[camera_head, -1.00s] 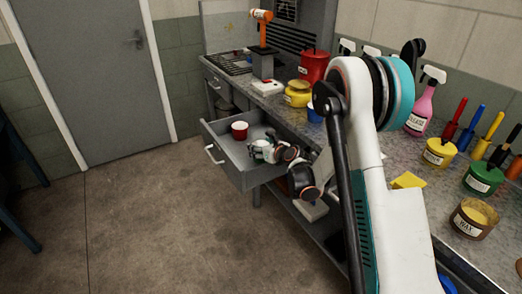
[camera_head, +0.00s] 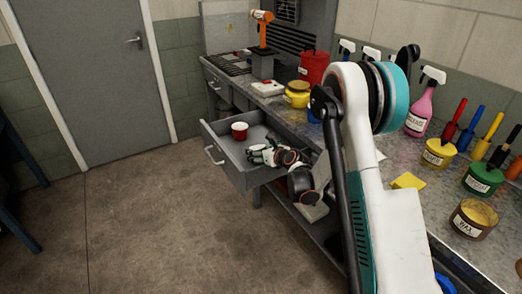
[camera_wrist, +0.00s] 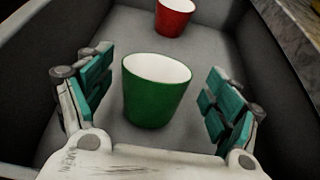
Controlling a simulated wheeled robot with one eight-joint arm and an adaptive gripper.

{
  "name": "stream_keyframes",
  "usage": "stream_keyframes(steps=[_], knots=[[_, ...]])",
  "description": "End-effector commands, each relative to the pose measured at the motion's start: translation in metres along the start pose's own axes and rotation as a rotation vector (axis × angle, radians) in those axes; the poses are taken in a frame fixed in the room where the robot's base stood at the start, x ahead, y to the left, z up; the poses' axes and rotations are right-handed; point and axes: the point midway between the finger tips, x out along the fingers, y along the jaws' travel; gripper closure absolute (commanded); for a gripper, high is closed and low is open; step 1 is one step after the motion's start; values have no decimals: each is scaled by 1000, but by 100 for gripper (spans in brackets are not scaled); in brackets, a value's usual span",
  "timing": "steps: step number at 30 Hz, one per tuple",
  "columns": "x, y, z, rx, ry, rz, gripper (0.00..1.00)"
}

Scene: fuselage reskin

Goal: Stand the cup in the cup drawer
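A green cup (camera_wrist: 152,100) with a white inside stands upright on the drawer floor in the wrist view. My gripper (camera_wrist: 158,72) is open, with teal-padded fingers on either side of the cup and a visible gap on each side. In the head view my gripper (camera_head: 262,154) is low inside the open drawer (camera_head: 236,174), and the green cup is hidden there. A red cup (camera_head: 239,131) stands upright deeper in the same drawer; it also shows beyond the green cup in the wrist view (camera_wrist: 174,18).
The drawer's walls rise close around my gripper. The workbench above holds a yellow pot (camera_head: 297,94), a red canister (camera_head: 314,67), a pink spray bottle (camera_head: 419,116) and several paint pots with brushes. The floor left of the drawer is clear.

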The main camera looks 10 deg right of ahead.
Motion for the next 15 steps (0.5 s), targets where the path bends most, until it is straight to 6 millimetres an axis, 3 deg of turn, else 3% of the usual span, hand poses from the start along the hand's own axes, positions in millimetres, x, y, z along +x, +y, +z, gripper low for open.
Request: stream_keyframes(steps=[11, 15], knots=[[-2, 0, 6, 0, 0, 0, 16], [-18, -1, 13, 0, 1, -1, 16]])
